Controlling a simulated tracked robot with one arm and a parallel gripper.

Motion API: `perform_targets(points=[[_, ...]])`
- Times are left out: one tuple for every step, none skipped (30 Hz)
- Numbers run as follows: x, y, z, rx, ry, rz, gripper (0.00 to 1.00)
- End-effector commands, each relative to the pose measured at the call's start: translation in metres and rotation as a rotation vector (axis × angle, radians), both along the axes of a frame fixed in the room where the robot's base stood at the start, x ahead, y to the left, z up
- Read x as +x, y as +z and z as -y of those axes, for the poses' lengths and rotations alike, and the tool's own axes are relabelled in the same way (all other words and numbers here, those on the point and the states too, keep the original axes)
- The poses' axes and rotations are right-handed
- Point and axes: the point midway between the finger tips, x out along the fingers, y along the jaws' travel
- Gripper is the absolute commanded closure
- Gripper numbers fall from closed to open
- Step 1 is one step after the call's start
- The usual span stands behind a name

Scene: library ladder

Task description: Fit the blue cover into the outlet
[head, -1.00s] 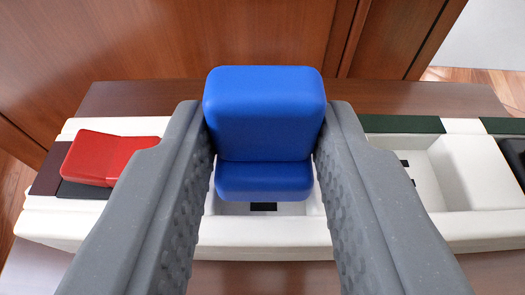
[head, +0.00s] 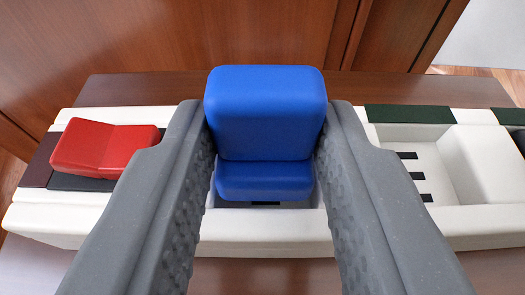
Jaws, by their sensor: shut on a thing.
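The blue cover (head: 265,115) is a rounded, stepped block in the middle of the head view. My gripper (head: 265,140) is shut on it, with one grey finger on each side. The cover is held over a white recess in the long white outlet strip (head: 265,240). Only a thin part of that recess, with a dark slot (head: 265,203), shows below the cover. The cover hides the rest, so I cannot tell whether it touches the recess.
A red cover (head: 103,148) sits on the strip at the left. At the right is an open white recess (head: 425,165) with several black slots and a dark green panel (head: 408,114) behind it. A wooden panel (head: 200,35) stands behind the brown surface (head: 440,88).

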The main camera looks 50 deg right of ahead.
Motion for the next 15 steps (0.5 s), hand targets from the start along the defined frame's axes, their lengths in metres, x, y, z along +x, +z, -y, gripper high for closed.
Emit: perform_targets(points=[[-0.0001,-0.0013,-0.0001,0.0,0.0,0.0,0.95],[0.0,-0.0019,-0.0001,0.0,0.0,0.0,0.95],[0.0,-0.0027,0.0,0.0,0.0,0.0,0.95],[0.0,-0.0034,0.0,0.0,0.0,0.0,0.95],[-0.0001,-0.0041,0.0,0.0,0.0,0.0,0.95],[0.0,-0.0049,0.0001,0.0,0.0,0.0,0.95],[0.0,-0.0055,0.0003,0.0,0.0,0.0,0.95],[0.0,-0.0062,0.0003,0.0,0.0,0.0,0.95],[0.0,-0.007,0.0003,0.0,-0.001,0.0,0.95],[-0.0001,-0.0079,0.0004,0.0,-0.001,0.0,0.95],[0.0,-0.0084,0.0004,0.0,-0.001,0.0,0.95],[0.0,-0.0082,0.0007,0.0,-0.001,0.0,0.59],[-0.0001,-0.0082,0.0005,0.001,-0.001,-0.001,0.51],[-0.0001,-0.0083,0.0005,0.001,-0.001,-0.001,0.45],[-0.0001,-0.0084,0.0006,0.001,-0.001,-0.001,0.45]])
